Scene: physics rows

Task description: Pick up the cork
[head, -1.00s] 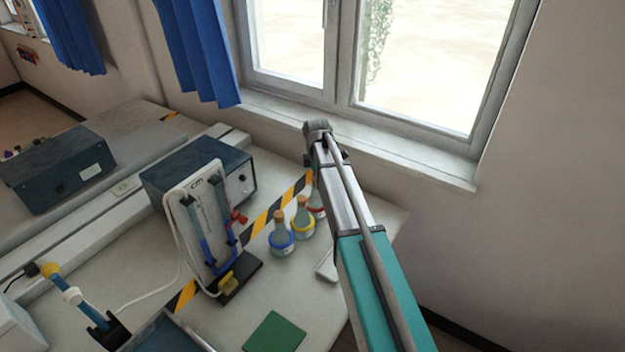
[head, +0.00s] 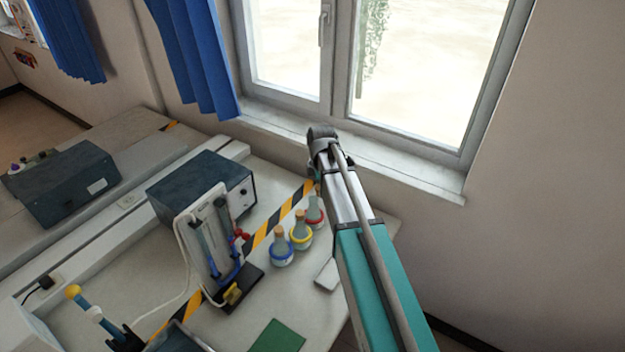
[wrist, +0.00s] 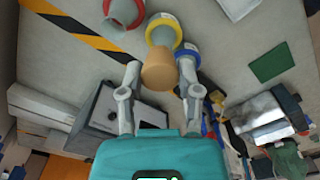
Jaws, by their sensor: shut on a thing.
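A tan cork (wrist: 158,72) sits between the two fingertips of my gripper (wrist: 159,80) in the wrist view. The fingers are shut on its sides. Behind the cork are a yellow-ringed flask (wrist: 165,27) and a blue-ringed flask (wrist: 188,57), both partly covered. A red-ringed flask (wrist: 124,12) is at the top edge. In the head view, the blue-ringed flask (head: 281,252) and the yellow-ringed flask (head: 300,235) show brown stoppers. The red-ringed flask (head: 314,214) stands beside my arm, its top partly hidden. My gripper and the held cork are hidden in the head view.
A dark box-shaped instrument (head: 203,185) and a white stand with blue tubes (head: 212,240) are left of the flasks. A green pad (head: 278,337) lies on the bench near the front. The window sill (head: 400,165) and wall are close behind my arm.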

